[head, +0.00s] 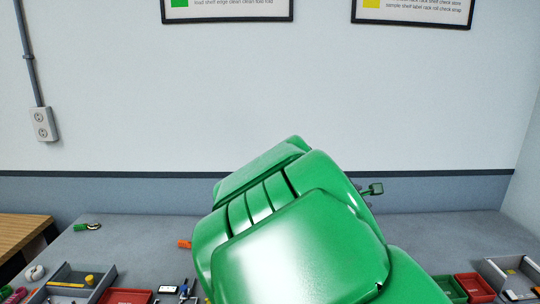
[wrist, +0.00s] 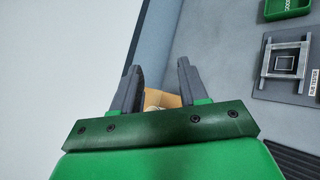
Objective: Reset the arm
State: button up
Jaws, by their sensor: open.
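My green arm (head: 300,235) fills the lower middle of the head view and hides much of the bench behind it. In the wrist view, my gripper (wrist: 158,82) has two grey fingers standing apart, with nothing between their tips. Only a small green part of it may show past the arm in the head view. The wall and the grey bench (wrist: 215,70) lie beyond the fingers in the wrist view.
Grey trays (head: 78,285), red bins (head: 474,288) and small tools stand along the bench's near side. A wooden surface (head: 22,236) is at far left. A grey frame (wrist: 286,64) and green bin (wrist: 288,8) show at right in the wrist view.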

jog(key=s+d+f+m+g+y, duration=0.1)
jog(key=s+f+m+g, duration=0.15)
jog(key=s+m, duration=0.35)
jog(key=s+d+f+m+g+y, duration=0.1)
jog(key=s+d+m+g, duration=0.2)
jog(key=s, duration=0.6)
jog(key=s+a+f+m+g+y, duration=0.2)
jog(key=s+a+f+m+y, duration=0.1)
jog(key=s+a, duration=0.3)
jog(key=s+a+f+m+g+y, duration=0.2)
jog(key=s+a+y, duration=0.1)
jog(key=s+a, duration=0.35)
jog(key=s+f+m+g+y, duration=0.1)
jog(key=s+m, duration=0.3)
jog(key=s, duration=1)
jog(key=shift+s+a+f+m+g, duration=0.2)
jog(key=shift+s+a+m+g, duration=0.1)
jog(key=shift+g, duration=0.35)
